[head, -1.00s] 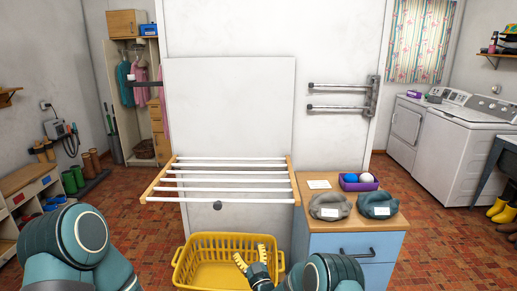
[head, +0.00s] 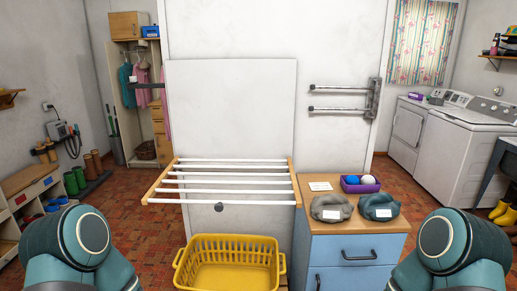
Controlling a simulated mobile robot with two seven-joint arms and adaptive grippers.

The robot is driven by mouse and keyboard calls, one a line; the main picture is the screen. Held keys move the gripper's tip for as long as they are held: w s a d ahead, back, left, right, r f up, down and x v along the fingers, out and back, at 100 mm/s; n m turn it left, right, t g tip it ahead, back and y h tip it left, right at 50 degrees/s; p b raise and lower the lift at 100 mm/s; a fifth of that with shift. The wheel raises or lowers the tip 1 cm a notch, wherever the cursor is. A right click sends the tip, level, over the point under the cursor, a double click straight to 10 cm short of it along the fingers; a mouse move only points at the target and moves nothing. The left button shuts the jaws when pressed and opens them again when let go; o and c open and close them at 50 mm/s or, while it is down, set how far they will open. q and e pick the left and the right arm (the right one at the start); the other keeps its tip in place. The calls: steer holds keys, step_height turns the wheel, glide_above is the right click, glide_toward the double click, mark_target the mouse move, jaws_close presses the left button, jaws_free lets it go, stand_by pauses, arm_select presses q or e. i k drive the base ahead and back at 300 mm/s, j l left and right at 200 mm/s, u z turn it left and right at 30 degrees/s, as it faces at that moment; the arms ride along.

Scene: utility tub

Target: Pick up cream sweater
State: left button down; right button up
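No cream-coloured sweater can be made out in the head view. Two rolled or folded bundles with white labels lie side by side on the wooden top of a blue cabinet: a grey bundle (head: 328,204) and a grey-teal bundle (head: 380,204). The yellow laundry basket (head: 229,240) stands below the drying rack, and its visible inside looks empty. My two arms show only as teal links at the lower left and lower right corners. Neither gripper is in the picture.
A fold-out drying rack (head: 222,181) with bare white rods juts from the wall panel. The blue cabinet (head: 354,252) also carries a purple box (head: 360,184) with balls and a white card (head: 320,186). Washing machines (head: 468,145) stand at right, boots and shelving at left.

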mark_target(329, 208)
steer(key=i+l+z, duration=0.15)
steer(key=z, duration=0.35)
steer(key=i+z, duration=0.5)
steer(key=k+j, duration=0.05)
steer(key=k, duration=0.05)
